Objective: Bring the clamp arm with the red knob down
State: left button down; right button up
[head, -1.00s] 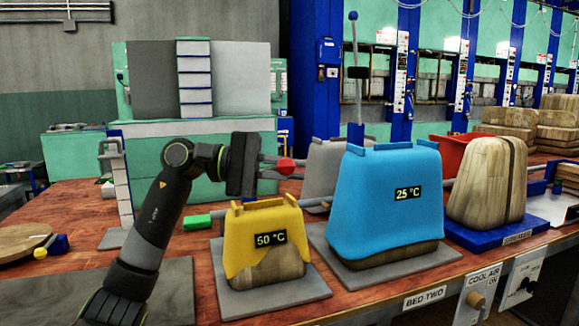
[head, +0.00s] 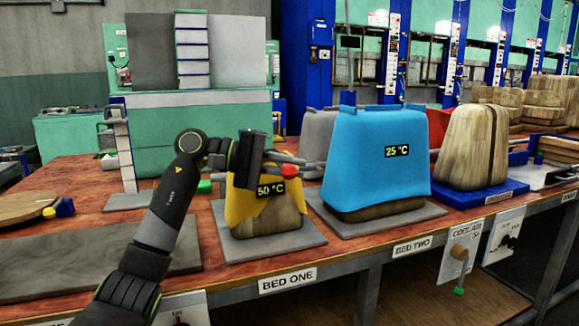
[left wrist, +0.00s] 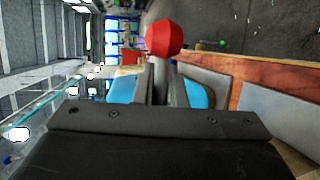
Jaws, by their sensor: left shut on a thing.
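The red knob (head: 290,171) sits at the upper right of the yellow cover (head: 252,200) labelled 50 °C. In the left wrist view the red knob (left wrist: 163,39) stands just beyond the fingertips. My left gripper (head: 287,160) is shut on the clamp arm by the red knob; its fingers (left wrist: 163,84) close on a narrow part behind the knob. The gripper body hides much of the yellow cover's top and most of the clamp arm, so its exact tilt cannot be told. My right gripper is not in view.
A blue cover (head: 370,160) labelled 25 °C stands to the right, with an upright bar (head: 349,65) behind it. A green handle (head: 204,187) lies left of the yellow cover. A bare wood block (head: 472,148) stands farther right. A grey plate (head: 90,265) lies front left.

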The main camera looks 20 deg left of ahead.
pick_arm(q)
jog(key=shift+f, duration=0.4)
jog(key=c, duration=1.5)
grip_release()
jog(key=shift+r, duration=0.1)
jog(key=p+v, duration=0.1)
jog(key=v, duration=1.6)
jog(key=shift+s+a+r, duration=0.1)
jog(key=shift+a+r, duration=0.05)
jog(key=shift+a, duration=0.05)
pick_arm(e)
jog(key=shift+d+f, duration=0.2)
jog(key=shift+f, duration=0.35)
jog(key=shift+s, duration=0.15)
